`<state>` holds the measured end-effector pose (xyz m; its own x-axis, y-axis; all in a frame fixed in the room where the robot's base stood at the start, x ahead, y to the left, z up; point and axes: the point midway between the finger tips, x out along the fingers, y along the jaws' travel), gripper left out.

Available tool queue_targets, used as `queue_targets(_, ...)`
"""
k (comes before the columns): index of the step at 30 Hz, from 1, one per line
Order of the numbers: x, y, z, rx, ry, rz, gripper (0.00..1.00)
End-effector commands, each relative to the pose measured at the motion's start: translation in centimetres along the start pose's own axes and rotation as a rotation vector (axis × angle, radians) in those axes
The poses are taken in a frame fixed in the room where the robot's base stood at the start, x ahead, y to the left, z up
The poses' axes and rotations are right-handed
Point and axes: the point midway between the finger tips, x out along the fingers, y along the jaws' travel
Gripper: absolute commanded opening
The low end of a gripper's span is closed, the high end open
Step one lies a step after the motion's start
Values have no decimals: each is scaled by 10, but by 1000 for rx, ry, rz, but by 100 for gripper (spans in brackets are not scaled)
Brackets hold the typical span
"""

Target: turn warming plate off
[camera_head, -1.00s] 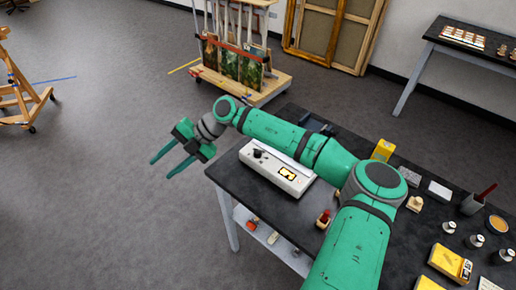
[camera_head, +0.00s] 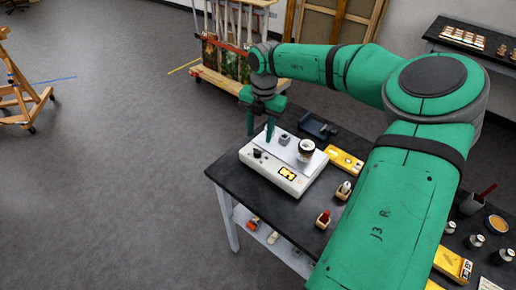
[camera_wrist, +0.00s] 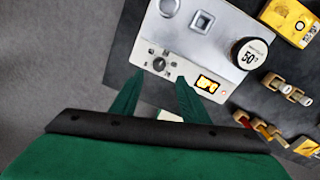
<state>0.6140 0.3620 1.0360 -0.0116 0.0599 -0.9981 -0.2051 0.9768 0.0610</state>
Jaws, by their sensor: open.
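The warming plate (camera_head: 276,177) is a white box with a grey metal top on the black table. A small square grey piece (camera_head: 284,139) and a round weight-like jar marked 50 (camera_head: 306,149) stand on the metal top. My gripper (camera_head: 259,137) is open and empty, pointing down above the plate's left end, with the knob ahead between its fingertips (camera_wrist: 161,80).
The table's left edge is close to the plate, with open floor (camera_head: 110,170) beyond.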

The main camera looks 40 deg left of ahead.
Motion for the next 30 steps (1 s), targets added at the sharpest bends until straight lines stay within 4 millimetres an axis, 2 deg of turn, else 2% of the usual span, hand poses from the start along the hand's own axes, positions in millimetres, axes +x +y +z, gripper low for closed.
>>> queue_targets(6, 40, 1, -1, -2, 2, 2, 41)
queue_targets(13, 72, 1, -1, -1, 2, 1, 41)
queue_targets(18, 83, 1, -1, -1, 1, 2, 41)
queue_targets(27, 84, 1, -1, -1, 1, 2, 41)
queue_targets(29, 84, 1, -1, -1, 1, 2, 29)
queue_targets(30, 84, 1, -1, -1, 1, 2, 20)
